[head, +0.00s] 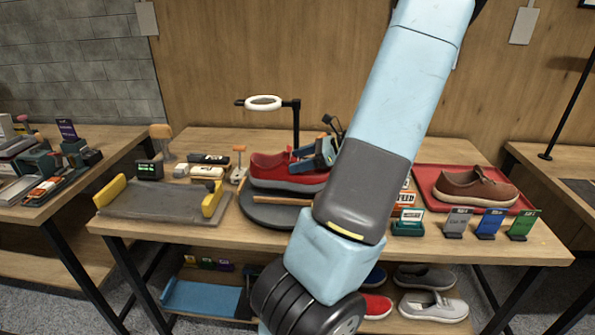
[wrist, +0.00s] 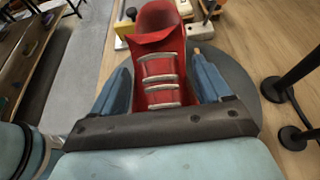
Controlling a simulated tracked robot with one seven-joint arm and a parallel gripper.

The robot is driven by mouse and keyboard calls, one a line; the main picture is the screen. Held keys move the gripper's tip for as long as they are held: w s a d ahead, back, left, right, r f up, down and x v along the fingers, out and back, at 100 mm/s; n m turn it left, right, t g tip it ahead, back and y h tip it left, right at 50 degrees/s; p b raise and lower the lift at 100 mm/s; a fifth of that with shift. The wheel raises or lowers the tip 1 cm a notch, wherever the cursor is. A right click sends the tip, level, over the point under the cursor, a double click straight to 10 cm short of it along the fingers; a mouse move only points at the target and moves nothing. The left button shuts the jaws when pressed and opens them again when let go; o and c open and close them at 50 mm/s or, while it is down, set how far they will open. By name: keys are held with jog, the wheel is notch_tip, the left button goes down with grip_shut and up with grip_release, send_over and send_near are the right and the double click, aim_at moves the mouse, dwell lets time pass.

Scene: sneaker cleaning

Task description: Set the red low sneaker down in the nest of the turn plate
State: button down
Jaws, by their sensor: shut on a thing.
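My arm hides the plate's right part in the head view. I cannot tell whether the sole touches the nest.
A ring lamp (head: 264,103) on a black post stands behind the plate. A grey mat (head: 155,200) with yellow end blocks lies to the left. A red tray (head: 430,181) with a brown shoe (head: 475,187) and small coloured cards (head: 489,223) are on the right.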

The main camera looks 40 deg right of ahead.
jog(key=shift+w+f, duration=0.25)
jog(key=shift+f, duration=1.7)
grip_release()
